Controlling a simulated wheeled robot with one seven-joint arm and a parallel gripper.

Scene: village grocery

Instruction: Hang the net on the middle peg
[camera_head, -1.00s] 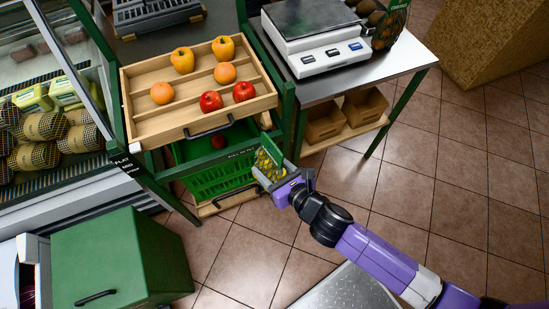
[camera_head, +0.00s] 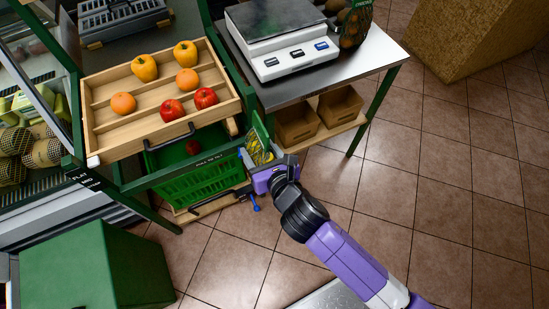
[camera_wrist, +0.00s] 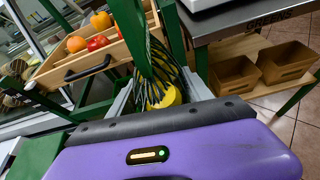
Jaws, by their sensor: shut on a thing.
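My gripper (camera_head: 264,172) is shut on a net with a green header and yellow fruit. The net (camera_head: 258,152) hangs upright in front of the green post between the produce stand and the scale table. In the wrist view the net (camera_wrist: 160,88) sits between the jaws, its dark mesh around the yellow fruit. Its green header (camera_wrist: 130,30) rises above the jaws and hides part of the stand. I cannot make out the middle peg in either view. A small blue piece (camera_head: 254,203) shows just below my gripper; I cannot tell what it is.
A wooden fruit tray (camera_head: 105,140) sits above a green crate (camera_head: 200,185) left of my gripper. A metal table (camera_head: 375,52) with a scale (camera_head: 280,38) and cardboard boxes (camera_head: 340,105) stands right. A green cabinet (camera_head: 95,260) is at lower left.

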